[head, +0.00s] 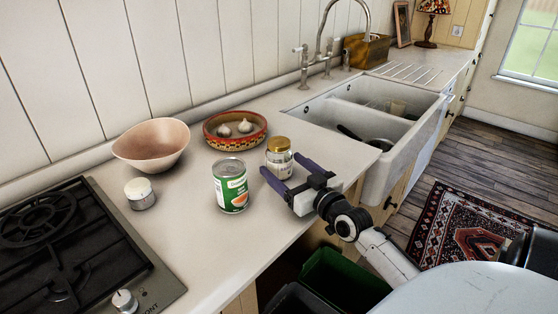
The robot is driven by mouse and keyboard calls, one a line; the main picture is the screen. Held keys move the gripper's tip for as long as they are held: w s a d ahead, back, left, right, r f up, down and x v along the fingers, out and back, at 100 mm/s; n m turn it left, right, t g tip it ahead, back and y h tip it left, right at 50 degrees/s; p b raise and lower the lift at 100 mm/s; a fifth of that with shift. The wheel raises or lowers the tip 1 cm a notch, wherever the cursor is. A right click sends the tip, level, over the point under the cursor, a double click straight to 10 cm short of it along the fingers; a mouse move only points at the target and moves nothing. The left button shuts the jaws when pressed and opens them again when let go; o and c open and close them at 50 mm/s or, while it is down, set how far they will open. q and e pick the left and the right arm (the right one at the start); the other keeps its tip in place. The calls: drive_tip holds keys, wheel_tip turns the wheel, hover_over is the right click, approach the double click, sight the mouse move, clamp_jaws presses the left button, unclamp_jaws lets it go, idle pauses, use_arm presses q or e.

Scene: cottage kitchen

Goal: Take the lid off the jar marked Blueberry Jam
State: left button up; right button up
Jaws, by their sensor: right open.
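A glass jar with a gold lid (279,158) stands upright on the counter, lid on. A smaller short jar or tin with a pale top (140,194) stands beside the hob. I cannot read a Blueberry Jam marking on either one. My right gripper (282,165) is open, its two dark purple fingers pointing at the gold-lidded jar, one towards each side of its near face. I cannot tell whether they touch it. Nothing is seen held between them. My left gripper is out of view.
A green-labelled can (230,187) stands left of the right gripper. A patterned bowl (210,135) with garlic and a pinkish bowl (150,146) are behind. The sink (375,186) is right, the hob (120,245) left. The counter front between hob and can is clear.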

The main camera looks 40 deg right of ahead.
drive_tip(key=shift+w+d, duration=0.2)
drive_tip(key=shift+w, duration=1.15)
drive_tip(key=c, duration=1.2)
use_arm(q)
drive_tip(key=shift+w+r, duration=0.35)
use_arm(e)
drive_tip(key=shift+c, duration=0.9)
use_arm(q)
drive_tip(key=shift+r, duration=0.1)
use_arm(e)
drive_tip(key=shift+r, duration=0.1)
